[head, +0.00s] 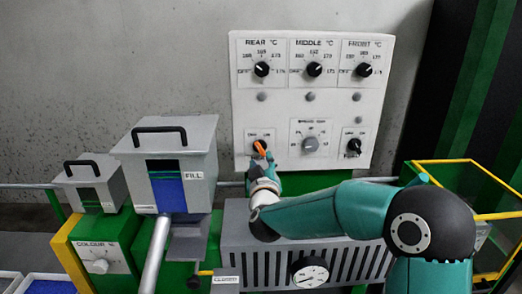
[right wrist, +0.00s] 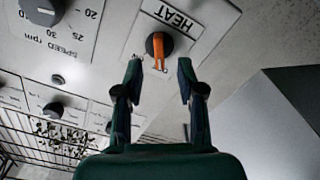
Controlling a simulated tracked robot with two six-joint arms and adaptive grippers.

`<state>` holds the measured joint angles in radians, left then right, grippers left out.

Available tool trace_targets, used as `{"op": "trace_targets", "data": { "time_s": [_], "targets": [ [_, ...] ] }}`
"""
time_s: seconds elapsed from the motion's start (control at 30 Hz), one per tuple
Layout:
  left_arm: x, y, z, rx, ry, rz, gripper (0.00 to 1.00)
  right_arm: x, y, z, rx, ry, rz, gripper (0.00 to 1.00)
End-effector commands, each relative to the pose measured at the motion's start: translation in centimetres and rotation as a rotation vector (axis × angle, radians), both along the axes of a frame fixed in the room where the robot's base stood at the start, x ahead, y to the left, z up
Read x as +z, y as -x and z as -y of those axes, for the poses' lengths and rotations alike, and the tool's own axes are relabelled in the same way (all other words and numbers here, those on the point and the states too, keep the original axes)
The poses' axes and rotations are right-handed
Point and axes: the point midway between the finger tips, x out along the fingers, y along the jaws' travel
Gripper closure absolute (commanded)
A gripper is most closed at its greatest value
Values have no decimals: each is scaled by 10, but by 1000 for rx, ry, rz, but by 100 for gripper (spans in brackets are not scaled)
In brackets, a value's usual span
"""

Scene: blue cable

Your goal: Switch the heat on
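The heat switch is a round black knob with an orange handle (right wrist: 157,46), under the label HEAT in the right wrist view. In the head view the orange handle (head: 259,147) is at the lower left of the white control panel (head: 245,110). My right gripper (head: 262,165) is just below the switch. In the right wrist view its two fingers (right wrist: 159,66) are apart, one on each side of the handle's lower end, with nothing held. I cannot tell whether a finger touches the handle. My left gripper is out of view.
The panel also has three temperature knobs on top, a speed dial (head: 310,144) in the middle and a black knob (head: 353,146) at the lower right. A grey hopper marked FILL (head: 192,160) stands to the left. A slotted grey machine top (head: 240,262) lies below my right arm.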

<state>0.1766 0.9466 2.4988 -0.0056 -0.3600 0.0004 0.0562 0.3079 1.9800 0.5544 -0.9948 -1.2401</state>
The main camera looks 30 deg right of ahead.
Motion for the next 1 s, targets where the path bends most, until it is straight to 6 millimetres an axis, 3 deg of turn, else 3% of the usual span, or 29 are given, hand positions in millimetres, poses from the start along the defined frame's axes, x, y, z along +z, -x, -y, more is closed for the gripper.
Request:
{"op": "trace_targets", "data": {
  "time_s": [0.1, 0.3, 0.7, 0.73, 0.93, 1.0],
  "targets": [
    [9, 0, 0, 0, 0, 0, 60, 1, -20, 13, -2, 0, -2, 61],
    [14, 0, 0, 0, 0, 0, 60, 1, -42, 26, -1, 0, 0, 61],
    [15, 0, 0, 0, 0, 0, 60, 0, -48, 31, -1, 0, 0, 61],
    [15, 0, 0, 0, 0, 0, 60, 0, -48, 31, -1, 0, 0, 63],
    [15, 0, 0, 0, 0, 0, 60, 0, -48, 31, -1, 0, 0, 96],
    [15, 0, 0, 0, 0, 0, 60, 0, -48, 31, 0, 0, -1, 100]
  ]
}}
